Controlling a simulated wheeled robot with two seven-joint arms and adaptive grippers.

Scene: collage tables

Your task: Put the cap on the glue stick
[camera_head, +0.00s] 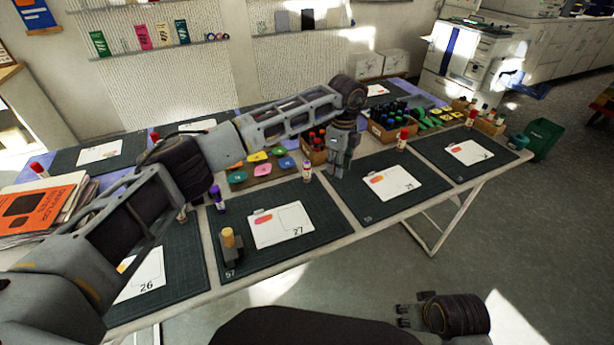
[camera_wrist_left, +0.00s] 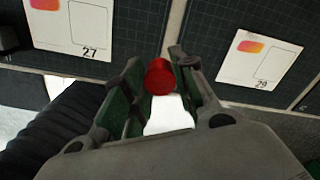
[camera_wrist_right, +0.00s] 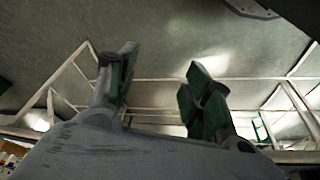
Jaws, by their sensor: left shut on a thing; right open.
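My left gripper (camera_head: 338,172) points down over the gap between the mats of cards 27 and 29. In the left wrist view its fingers (camera_wrist_left: 157,72) are shut around a red-ended piece (camera_wrist_left: 160,77) with a white part (camera_wrist_left: 168,116) behind it. I cannot tell whether this is a lone cap or a whole stick. A tan cylinder (camera_head: 228,238) stands upright in a dark block on the mat with card 27. A purple-topped stick (camera_head: 217,198) stands behind it. My right gripper (camera_head: 403,315) is open and empty, off the table's front edge; its fingers show in its wrist view (camera_wrist_right: 155,80).
White-bodied sticks stand near the mats, one (camera_head: 307,171) left of my left gripper and one (camera_head: 403,140) to its right. Boxes of coloured sticks (camera_head: 388,122) and a tray of coloured pieces (camera_head: 262,170) line the back. Folders (camera_head: 40,208) lie at left.

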